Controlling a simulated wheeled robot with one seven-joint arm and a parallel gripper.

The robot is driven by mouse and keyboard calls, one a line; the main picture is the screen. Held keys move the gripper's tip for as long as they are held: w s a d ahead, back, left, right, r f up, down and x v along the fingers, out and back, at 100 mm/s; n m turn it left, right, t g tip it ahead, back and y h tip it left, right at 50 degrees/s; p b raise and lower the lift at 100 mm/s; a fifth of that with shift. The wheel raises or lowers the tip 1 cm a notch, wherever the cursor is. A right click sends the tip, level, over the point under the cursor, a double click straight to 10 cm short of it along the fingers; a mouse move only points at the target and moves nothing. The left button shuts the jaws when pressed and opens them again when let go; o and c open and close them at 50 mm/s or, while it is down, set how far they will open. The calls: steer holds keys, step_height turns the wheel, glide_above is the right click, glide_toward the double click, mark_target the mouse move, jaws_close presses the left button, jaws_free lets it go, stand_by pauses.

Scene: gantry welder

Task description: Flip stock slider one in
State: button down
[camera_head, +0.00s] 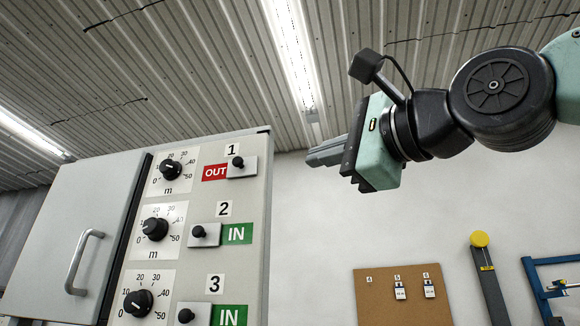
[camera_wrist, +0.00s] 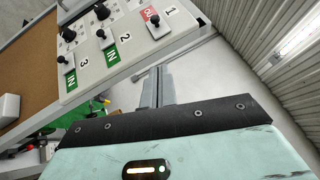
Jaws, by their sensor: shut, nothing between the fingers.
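Slider one (camera_head: 242,167) is a grey plate with a black knob under the label 1 on the upright panel (camera_head: 257,210). Its plate is at the right and a red OUT sign (camera_head: 215,173) shows to its left. In the wrist view slider one (camera_wrist: 157,27) is near the panel's right corner. Slider two (camera_head: 204,235) and slider three (camera_head: 192,315) have their plates at the left, with green IN signs showing. My gripper (camera_head: 310,157) is shut and empty, apart from the panel, to the right of slider one. It also shows in the wrist view (camera_wrist: 158,70).
Three dials (camera_head: 155,229) sit left of the sliders. A cabinet door with a handle (camera_head: 83,262) is at the far left. A corkboard (camera_head: 385,300) hangs on the back wall. Free air lies between panel and arm.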

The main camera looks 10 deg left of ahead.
mark_target(243, 166)
steer(key=p+x, duration=0.6)
steer(key=x, duration=0.3)
steer(key=shift+w+a+r, duration=0.2)
steer(key=shift+a+r, duration=0.1)
steer(key=shift+s+a+r, duration=0.1)
steer(key=shift+a+r, duration=0.05)
steer(key=shift+a, duration=0.45)
steer(key=shift+s+a+r, duration=0.1)
steer(key=shift+a+r, duration=0.1)
steer(key=shift+a, duration=0.4)
steer(key=shift+s+a+r+p, duration=0.1)
steer(key=shift+a+p, duration=0.55)
